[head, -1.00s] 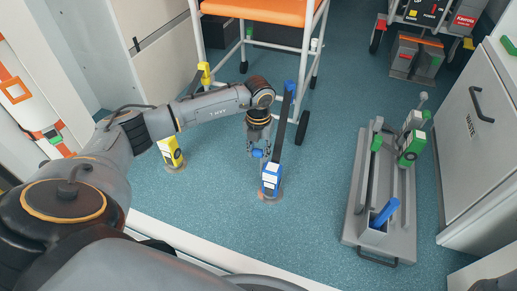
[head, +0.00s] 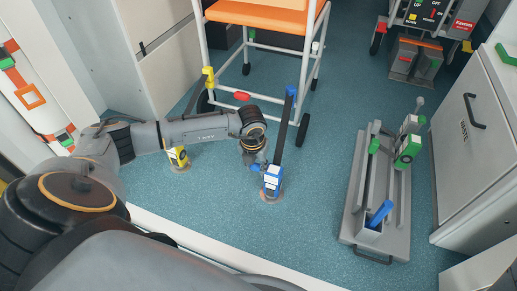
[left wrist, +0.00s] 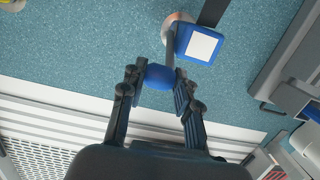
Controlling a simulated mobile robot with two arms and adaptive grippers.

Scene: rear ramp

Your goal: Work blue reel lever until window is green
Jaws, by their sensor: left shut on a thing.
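The blue reel (head: 272,182) stands on the floor near the orange chair's right legs. A dark strap (head: 283,130) runs from it up to a blue hook (head: 291,91) at the chair frame. My left gripper (head: 257,165) is beside the reel, on its left. In the left wrist view, its two fingers are shut on the blue lever end (left wrist: 158,77), whose arm leads to the reel (left wrist: 186,38). A white square (left wrist: 201,45) shows on the reel. I cannot make out a window or its colour. My right gripper is not in view.
A yellow reel (head: 177,158) stands to the left, behind my left arm. The orange chair (head: 270,14) is at the back. A grey tray (head: 398,215) with a green reel (head: 407,148) and a blue handle (head: 380,214) is at right, near a cabinet (head: 475,140). Floor between is clear.

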